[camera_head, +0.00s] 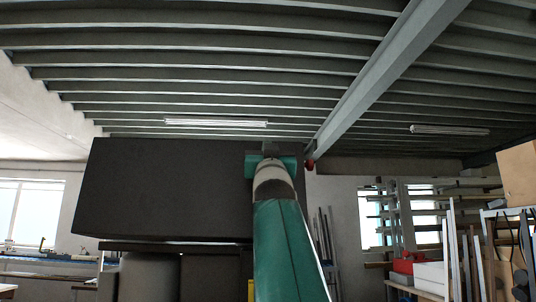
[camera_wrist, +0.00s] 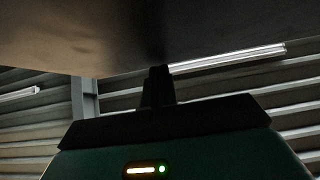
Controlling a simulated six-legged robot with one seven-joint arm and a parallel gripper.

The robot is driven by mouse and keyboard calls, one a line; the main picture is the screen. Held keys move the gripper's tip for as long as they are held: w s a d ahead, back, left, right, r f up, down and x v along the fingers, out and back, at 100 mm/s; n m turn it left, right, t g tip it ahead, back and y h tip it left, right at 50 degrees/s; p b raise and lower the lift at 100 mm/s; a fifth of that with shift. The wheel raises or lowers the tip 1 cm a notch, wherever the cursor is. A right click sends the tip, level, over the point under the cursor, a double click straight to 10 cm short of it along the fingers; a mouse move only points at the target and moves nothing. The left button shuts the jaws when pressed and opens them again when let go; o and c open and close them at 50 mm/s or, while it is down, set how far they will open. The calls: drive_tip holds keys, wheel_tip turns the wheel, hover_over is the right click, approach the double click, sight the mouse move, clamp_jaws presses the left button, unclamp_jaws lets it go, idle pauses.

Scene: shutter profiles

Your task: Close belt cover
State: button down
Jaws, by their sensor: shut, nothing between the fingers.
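A large dark panel (camera_head: 165,190), which looks like the belt cover, fills the left middle of the head view. Its lower edge slopes slightly, with a thin bright gap and a dark machine body (camera_head: 180,275) below it. In the wrist view a dark broad surface (camera_wrist: 90,35), likely the same cover, spans the top. My gripper (camera_wrist: 160,70) points up towards this surface with its fingers together and nothing between them. Whether the tips touch it I cannot tell. In the head view my green arm reaches to the panel's upper right edge; the fingertips are not clear there.
Shelving with profiles (camera_head: 400,215) and a red box (camera_head: 404,262) stand at the right. Long bars (camera_head: 325,235) lean behind my arm. A cardboard-coloured box (camera_head: 517,172) is at the far right. A workbench (camera_head: 50,265) is at the left. Ceiling lamps (camera_head: 215,123) hang above.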

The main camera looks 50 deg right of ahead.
drive_tip(key=shift+w+d+r+g, duration=0.2)
drive_tip(key=shift+w+d, duration=0.2)
drive_tip(key=shift+d, duration=0.1)
drive_tip(key=shift+w+d+r+g, duration=0.2)
drive_tip(key=shift+w+d, duration=0.15)
drive_tip(key=shift+d, duration=0.1)
drive_tip(key=shift+w+d+r+y, duration=0.1)
drive_tip(key=shift+d+r+y, duration=0.2)
drive_tip(key=shift+r, duration=0.1)
drive_tip(key=shift+w+y, duration=0.3)
drive_tip(key=shift+w, duration=0.1)
drive_tip(key=shift+s+a, duration=0.1)
